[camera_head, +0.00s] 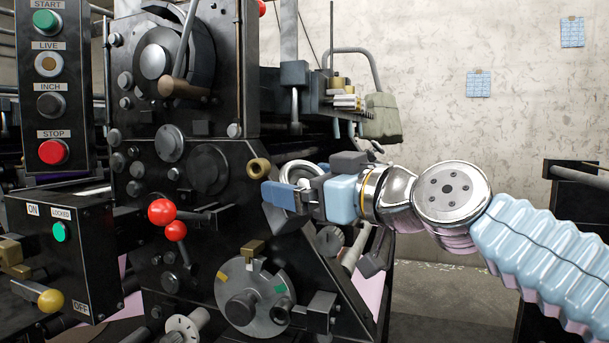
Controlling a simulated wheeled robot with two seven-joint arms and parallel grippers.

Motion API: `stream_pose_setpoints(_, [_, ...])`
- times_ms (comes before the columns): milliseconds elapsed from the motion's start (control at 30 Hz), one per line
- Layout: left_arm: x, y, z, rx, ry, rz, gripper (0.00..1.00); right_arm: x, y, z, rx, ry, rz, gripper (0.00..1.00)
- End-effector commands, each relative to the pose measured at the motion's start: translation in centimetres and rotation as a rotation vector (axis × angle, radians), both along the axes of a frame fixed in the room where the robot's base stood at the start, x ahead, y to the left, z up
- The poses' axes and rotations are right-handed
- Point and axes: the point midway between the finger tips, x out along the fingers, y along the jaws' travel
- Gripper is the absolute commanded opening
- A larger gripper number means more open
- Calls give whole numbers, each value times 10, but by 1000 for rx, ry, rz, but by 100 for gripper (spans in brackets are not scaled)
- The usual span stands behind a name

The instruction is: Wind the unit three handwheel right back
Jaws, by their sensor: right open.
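My right gripper (270,207) comes in from the right and is at the right side of the dark press, with blue fingers apart and nothing seen between them. A silver-rimmed round wheel (299,168) shows partly behind the gripper, which hides its lower part. A brass-coloured knob (258,168) sticks out just above and left of the fingertips, apart from them. Lower down is a grey dial disc (262,312) with yellow and green marks and a brass pointer above it. I cannot read a unit number, so I cannot tell which wheel is unit three's. My left gripper is out of view.
Two red ball knobs (162,212) stick out left of the gripper. A button panel (52,90) and an on/off box (65,255) with a yellow-knobbed lever stand at the left. A large upper wheel (155,62) has a crank handle. Open floor shows at right, below my arm.

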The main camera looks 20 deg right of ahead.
Motion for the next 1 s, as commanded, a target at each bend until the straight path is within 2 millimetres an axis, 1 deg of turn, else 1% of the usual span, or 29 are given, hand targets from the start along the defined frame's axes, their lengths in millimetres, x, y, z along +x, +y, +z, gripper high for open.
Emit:
stream_pose_setpoints(300, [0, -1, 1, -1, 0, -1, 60, 3, 2, 0, 0, -1, 0, 100])
stream_pose_setpoints(367, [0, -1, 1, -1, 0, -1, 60, 3, 2, 0, 0, -1, 0, 92])
stream_pose_setpoints(500, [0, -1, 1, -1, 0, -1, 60, 3, 2, 0, 0, -1, 0, 71])
stream_pose_setpoints(567, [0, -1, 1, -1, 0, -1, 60, 3, 2, 0, 0, -1, 0, 62])
stream_pose_setpoints(767, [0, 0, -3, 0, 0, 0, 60, 3, 2, -1, -8, -5, 10, 62])
stream_pose_setpoints(867, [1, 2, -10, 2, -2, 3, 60, 3, 2, -3, -28, -13, 30, 62])
stream_pose_setpoints(1000, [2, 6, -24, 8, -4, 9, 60, 3, 3, -5, -74, -32, 78, 62])
